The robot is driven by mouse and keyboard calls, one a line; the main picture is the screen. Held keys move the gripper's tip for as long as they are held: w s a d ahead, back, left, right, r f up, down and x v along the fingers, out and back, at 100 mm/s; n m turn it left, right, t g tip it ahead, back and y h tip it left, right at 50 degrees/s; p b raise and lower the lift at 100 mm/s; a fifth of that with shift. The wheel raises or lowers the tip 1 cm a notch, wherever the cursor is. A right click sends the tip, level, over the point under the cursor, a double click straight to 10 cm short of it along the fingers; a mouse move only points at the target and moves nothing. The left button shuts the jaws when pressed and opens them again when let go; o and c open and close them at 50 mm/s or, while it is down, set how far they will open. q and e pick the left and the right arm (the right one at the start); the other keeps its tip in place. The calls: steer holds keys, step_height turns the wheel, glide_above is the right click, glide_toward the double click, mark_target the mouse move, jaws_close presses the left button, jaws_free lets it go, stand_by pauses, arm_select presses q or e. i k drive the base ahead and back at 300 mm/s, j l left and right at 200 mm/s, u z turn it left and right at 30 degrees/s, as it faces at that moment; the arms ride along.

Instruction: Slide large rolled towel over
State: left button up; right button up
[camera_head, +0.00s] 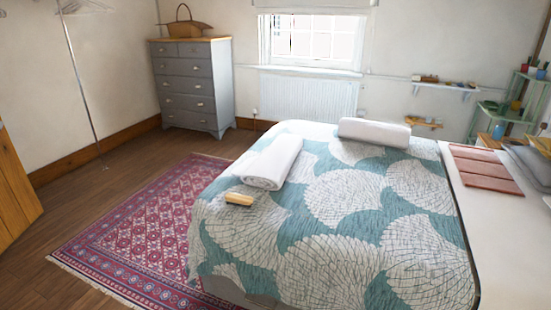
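A large white rolled towel (270,162) lies on the near left part of the bed (335,235), close to the bed's left edge. A second white roll (374,132), which looks like another rolled towel or a bolster, lies crosswise at the far side of the bed. I cannot tell from this view alone exactly what it is. A small yellowish block (239,199) lies on the bed just in front of the large rolled towel. Neither of my grippers shows in the head view.
The bed has a teal and white patterned cover. A red patterned rug (150,230) lies on the wooden floor to the left. A grey chest of drawers (194,85) with a basket (185,27) stands at the back. Green shelves (515,105) stand at the right. The middle of the bed is clear.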

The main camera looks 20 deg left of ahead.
mark_target(269, 170)
steer(key=i+j+u, duration=0.25)
steer(key=j+u, duration=0.2)
steer(key=i+j+u, duration=0.25)
steer(key=u, duration=0.25)
steer(key=i+j+u, duration=0.25)
steer(key=u, duration=0.2)
steer(key=i+u, duration=0.5)
steer(key=i+j+u, duration=0.25)
steer(key=i, duration=0.15)
steer(key=i+u, duration=0.3)
steer(key=i, duration=0.15)
